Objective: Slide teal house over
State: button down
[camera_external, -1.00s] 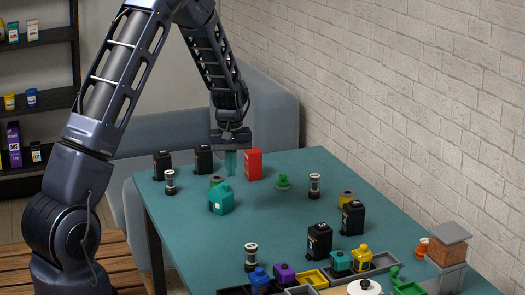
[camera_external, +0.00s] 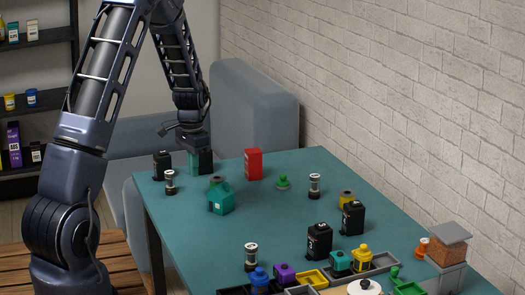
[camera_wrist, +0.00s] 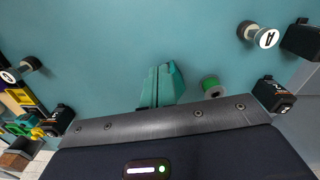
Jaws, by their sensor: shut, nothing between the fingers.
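The teal house (camera_external: 221,202) stands upright on the teal table, left of its middle. In the wrist view the teal house (camera_wrist: 165,85) is just beyond the gripper's front bar, which may cover part of it. My gripper (camera_external: 194,170) is shut and empty. It points down at the table's far left, behind the house and apart from it in the external view, overlapping a black box (camera_external: 205,161). Its fingertips are hard to make out against the table.
A spool (camera_external: 216,181) is close behind the house. A small jar (camera_external: 170,182) and another black box (camera_external: 161,165) are to its left. A red box (camera_external: 253,163) stands behind.

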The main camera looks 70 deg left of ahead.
aim_at(216, 190)
notch_tip(216, 190, down, 9)
jog(key=shift+r, duration=0.15)
jog(key=w, duration=0.2)
jog(key=shift+w+a+f, duration=0.35)
jog(key=shift+w+a, duration=0.15)
jog(key=shift+w, duration=0.5)
jog(key=w, duration=0.1)
jog(key=w+a, duration=0.1)
jog(key=w, duration=0.1)
jog(key=shift+w, duration=0.1)
jog(key=shift+d, duration=0.1)
